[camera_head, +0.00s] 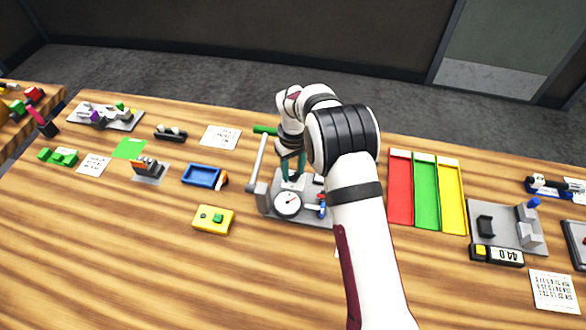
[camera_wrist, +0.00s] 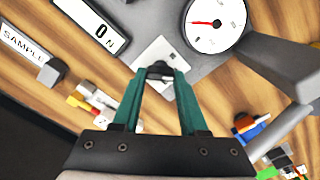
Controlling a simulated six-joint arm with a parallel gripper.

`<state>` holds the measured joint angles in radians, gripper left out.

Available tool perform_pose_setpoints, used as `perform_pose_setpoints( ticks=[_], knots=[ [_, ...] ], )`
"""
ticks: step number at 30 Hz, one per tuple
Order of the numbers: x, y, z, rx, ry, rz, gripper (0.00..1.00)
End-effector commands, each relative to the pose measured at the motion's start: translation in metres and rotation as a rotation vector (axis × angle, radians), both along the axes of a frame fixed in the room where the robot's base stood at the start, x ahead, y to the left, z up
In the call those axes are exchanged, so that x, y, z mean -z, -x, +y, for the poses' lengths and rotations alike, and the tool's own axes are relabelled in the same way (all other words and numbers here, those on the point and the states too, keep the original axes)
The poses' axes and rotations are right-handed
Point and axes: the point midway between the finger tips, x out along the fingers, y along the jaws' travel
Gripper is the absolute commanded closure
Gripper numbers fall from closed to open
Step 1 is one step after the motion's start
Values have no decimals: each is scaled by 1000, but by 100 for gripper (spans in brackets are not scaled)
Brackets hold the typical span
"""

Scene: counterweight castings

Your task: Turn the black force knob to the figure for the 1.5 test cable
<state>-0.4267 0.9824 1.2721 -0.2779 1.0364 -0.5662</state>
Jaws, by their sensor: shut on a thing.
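My gripper (camera_head: 292,174) reaches down over a grey tester (camera_head: 272,207) with a round white dial (camera_head: 288,204). In the wrist view my gripper (camera_wrist: 160,74) has its teal fingers closed on a small black knob (camera_wrist: 160,68), which sits on a pale plate (camera_wrist: 150,52). The fingers hide most of the knob, and its figures cannot be read. The dial (camera_wrist: 215,24) beside it has a red needle pointing left in the wrist view. A display (camera_wrist: 98,30) there reads 0 N. I cannot pick out the 1.5 test cable.
A grey lever (camera_head: 257,160) rises at the tester's left. A blue tray (camera_head: 204,176) and a yellow box with a green button (camera_head: 213,219) lie left. Red (camera_head: 400,190), green (camera_head: 426,192) and yellow (camera_head: 450,195) bins stand right. The front of the table is clear.

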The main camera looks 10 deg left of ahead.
Motion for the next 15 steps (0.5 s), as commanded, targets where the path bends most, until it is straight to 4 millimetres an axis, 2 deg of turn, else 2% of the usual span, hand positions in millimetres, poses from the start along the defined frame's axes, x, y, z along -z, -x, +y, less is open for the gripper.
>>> perform_pose_setpoints(
  ticks=[6,15],
  knots=[
    [0,1,-1,114,1,4,100],
    [0,1,-1,185,1,4,100]
  ],
)
